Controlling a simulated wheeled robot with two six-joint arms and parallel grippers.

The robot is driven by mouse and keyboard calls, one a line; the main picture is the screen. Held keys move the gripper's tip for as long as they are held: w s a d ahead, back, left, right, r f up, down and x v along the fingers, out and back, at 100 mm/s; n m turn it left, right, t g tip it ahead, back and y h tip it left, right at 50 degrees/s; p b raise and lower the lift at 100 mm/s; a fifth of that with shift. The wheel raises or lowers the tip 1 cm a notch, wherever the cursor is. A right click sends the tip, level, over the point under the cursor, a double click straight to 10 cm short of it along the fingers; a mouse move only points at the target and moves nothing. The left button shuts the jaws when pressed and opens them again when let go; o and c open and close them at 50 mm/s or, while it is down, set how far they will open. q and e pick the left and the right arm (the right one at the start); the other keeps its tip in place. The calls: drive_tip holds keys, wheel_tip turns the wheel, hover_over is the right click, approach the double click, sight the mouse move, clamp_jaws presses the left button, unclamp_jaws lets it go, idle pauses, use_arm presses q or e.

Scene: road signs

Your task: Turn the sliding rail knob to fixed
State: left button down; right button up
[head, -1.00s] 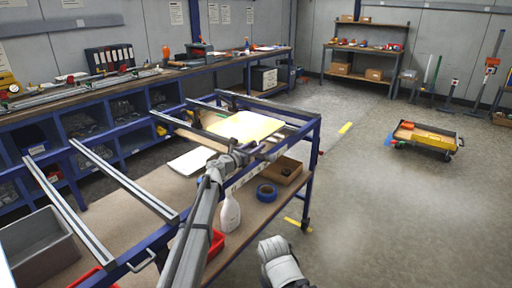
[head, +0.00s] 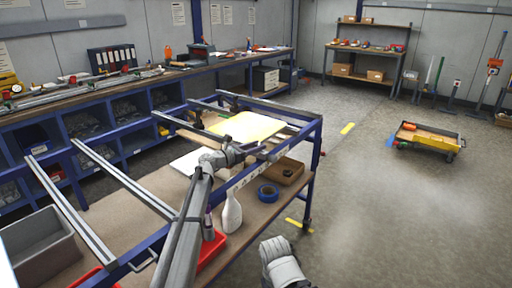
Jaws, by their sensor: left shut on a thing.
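A blue metal frame table with grey sliding rails (head: 130,193) stands in front of me. My left arm reaches across it from the bottom. My left gripper (head: 254,151) is at the frame's right-hand rail, near the yellow panel (head: 247,126) lying on the rails. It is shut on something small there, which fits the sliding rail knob. The knob itself is hidden by the gripper, so its setting cannot be read. My right gripper cannot be made out; only a pale part of my right arm shows at the bottom.
On the lower shelf are a white spray bottle (head: 232,211), a blue tape roll (head: 268,193), a cardboard box (head: 285,171) and a red bin (head: 211,250). A grey bin (head: 40,250) is at the left. The floor to the right is clear up to a low cart (head: 425,140).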

sight(256, 145)
use_arm(q)
drive_tip(key=shift+c, duration=1.9)
unclamp_jaws()
drive_tip(key=shift+r, duration=0.1)
wheel_tip(256, 145, up, 10)
drive_tip(key=p, duration=1)
